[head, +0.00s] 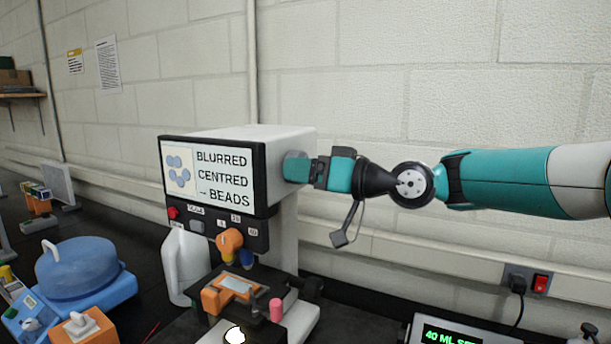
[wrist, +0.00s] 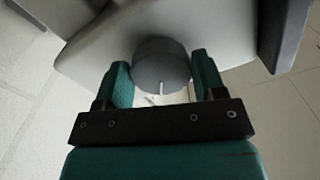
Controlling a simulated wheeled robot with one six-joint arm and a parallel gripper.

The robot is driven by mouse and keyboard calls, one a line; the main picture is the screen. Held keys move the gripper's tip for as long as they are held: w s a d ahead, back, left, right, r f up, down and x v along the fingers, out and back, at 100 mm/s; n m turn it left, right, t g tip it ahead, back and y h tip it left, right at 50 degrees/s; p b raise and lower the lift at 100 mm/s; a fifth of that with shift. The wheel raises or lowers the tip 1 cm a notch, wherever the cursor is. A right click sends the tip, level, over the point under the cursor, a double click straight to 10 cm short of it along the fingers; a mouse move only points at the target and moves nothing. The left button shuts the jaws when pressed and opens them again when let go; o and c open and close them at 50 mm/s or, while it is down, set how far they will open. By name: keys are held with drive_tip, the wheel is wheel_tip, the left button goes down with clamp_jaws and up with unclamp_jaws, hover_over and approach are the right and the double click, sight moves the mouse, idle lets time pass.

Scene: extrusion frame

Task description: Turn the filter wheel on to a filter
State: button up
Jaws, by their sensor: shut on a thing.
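A white and black benchtop imaging instrument (head: 290,140) stands near the wall, with a front screen (head: 222,175) reading "BLURRED CENTRED → BEADS". In the wrist view a round grey knob (wrist: 162,66), likely the filter wheel, sticks out of the instrument's side and bears a short white mark. My gripper (head: 298,168) is at the instrument's right side. In the wrist view its teal fingers (wrist: 161,75) stand on either side of the knob and are shut on it.
An orange stage holder (head: 228,292) sits below an orange objective turret (head: 229,243). A white jug (head: 184,268) and a blue lidded device (head: 82,270) stand to the left. A green-lit display (head: 447,335) is at the front right. The wall runs close behind the instrument.

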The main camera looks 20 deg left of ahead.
drive_tip(key=m+p, duration=0.1)
drive_tip(key=m, duration=0.2)
drive_tip(key=m+p, duration=0.1)
drive_tip(key=m, duration=0.3)
drive_tip(key=m+p, duration=0.1)
drive_tip(key=m, duration=0.3)
drive_tip(key=shift+s+r+p, duration=0.15)
drive_tip(key=shift+r+p, duration=0.1)
drive_tip(key=shift+p, duration=0.15)
drive_tip(key=shift+m, duration=0.4)
drive_tip(key=o, duration=0.9)
drive_tip(key=s+d+b, duration=0.1)
drive_tip(key=d+b, duration=0.7)
drive_tip(key=d, duration=0.9)
drive_tip(key=shift+s+d, duration=0.2)
